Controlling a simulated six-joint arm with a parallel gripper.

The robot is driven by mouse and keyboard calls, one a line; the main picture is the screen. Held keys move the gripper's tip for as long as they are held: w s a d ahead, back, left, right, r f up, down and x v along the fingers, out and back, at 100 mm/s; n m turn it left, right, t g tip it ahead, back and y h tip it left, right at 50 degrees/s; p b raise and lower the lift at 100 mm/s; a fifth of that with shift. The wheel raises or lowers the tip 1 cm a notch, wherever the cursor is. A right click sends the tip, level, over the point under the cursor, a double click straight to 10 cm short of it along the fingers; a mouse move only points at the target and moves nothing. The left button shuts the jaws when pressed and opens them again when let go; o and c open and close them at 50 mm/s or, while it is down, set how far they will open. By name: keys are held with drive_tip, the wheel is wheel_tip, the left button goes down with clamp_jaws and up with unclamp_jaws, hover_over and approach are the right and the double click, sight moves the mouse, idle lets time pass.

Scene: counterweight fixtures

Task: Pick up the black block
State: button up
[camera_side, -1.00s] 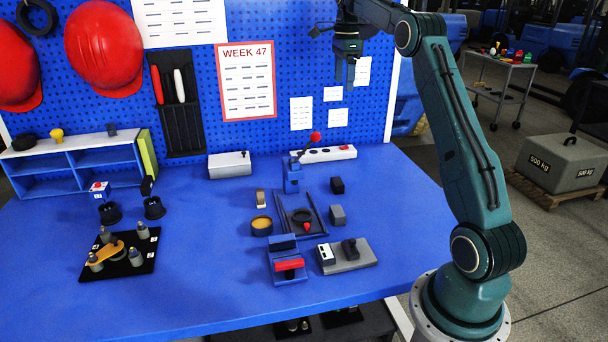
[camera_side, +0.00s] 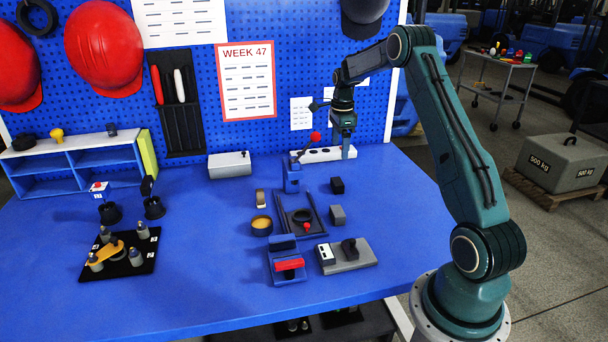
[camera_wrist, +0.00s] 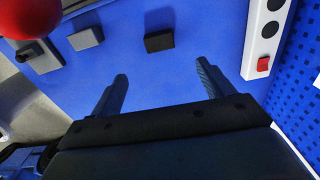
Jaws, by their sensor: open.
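The black block (camera_side: 337,185) is a small dark cube on the blue table, to the right of the fixture with the red-knobbed lever. It also shows in the wrist view (camera_wrist: 159,42), beyond my fingertips and roughly midway between them. My gripper (camera_side: 343,153) is above the table toward the back, a little above and behind the black block. Its two fingers (camera_wrist: 161,72) are spread apart with nothing between them. The gripper does not touch the block.
A grey block (camera_side: 337,215) sits just in front of the black block. The lever fixture (camera_side: 292,178) with its red knob (camera_side: 315,137) stands to the left. A white power strip (camera_side: 312,155) lies behind, near the pegboard. Table to the right is clear.

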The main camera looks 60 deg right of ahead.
hover_over(338, 181)
drive_tip(key=shift+f, duration=4.4)
drive_tip(key=shift+f, duration=0.1)
drive_tip(key=shift+a+f, duration=0.1)
drive_tip(key=shift+f, duration=2.4)
drive_tip(key=c, duration=1.1)
drive_tip(key=shift+r, duration=0.1)
wheel_tip(338, 181, up, 20)
